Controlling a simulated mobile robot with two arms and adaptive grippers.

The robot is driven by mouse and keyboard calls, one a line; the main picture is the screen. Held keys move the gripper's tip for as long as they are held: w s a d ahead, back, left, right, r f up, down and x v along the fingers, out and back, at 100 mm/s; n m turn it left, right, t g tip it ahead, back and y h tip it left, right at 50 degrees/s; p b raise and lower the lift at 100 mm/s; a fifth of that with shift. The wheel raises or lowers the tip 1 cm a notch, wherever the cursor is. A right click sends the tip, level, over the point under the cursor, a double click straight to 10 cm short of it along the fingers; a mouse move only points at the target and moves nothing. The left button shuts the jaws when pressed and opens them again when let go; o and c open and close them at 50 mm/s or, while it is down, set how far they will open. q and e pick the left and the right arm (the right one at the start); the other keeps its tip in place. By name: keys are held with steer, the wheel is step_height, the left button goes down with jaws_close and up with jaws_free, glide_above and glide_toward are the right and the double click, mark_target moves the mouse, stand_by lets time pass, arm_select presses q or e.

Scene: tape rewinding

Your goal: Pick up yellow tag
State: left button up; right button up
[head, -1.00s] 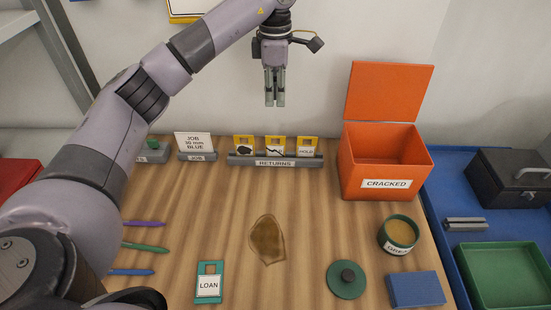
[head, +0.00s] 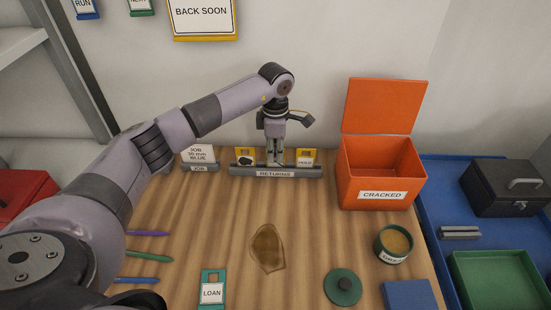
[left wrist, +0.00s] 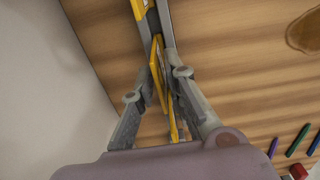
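Three yellow tags stand in the grey RETURNS rack (head: 255,172) at the back of the wooden table. The left tag (head: 244,155) bears a dark blot and the right tag (head: 306,157) bears a word. My left gripper (head: 275,160) points down at the middle tag and mostly hides it in the head view. In the left wrist view, its fingers (left wrist: 160,75) lie on both sides of a yellow tag (left wrist: 157,60) seen nearly edge-on. I cannot tell whether they press on it. My right gripper is out of view.
An orange CRACKED box (head: 375,190) with its lid up stands right of the rack. A JOB card (head: 199,154) stands left of it. A brown stain (head: 267,248), a LOAN tag (head: 212,289), pens, a green lid (head: 343,287) and a round tub (head: 394,243) lie nearer.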

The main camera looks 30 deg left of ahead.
arm_select(q)
step_height(320, 180, down, 3)
steer(key=shift+r, duration=0.15)
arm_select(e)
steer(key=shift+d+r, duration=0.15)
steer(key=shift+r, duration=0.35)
arm_select(q)
steer(key=shift+c, duration=0.3)
jaws_close()
steer(key=shift+r, duration=0.1)
step_height(320, 180, up, 20)
steer(key=b, duration=0.3)
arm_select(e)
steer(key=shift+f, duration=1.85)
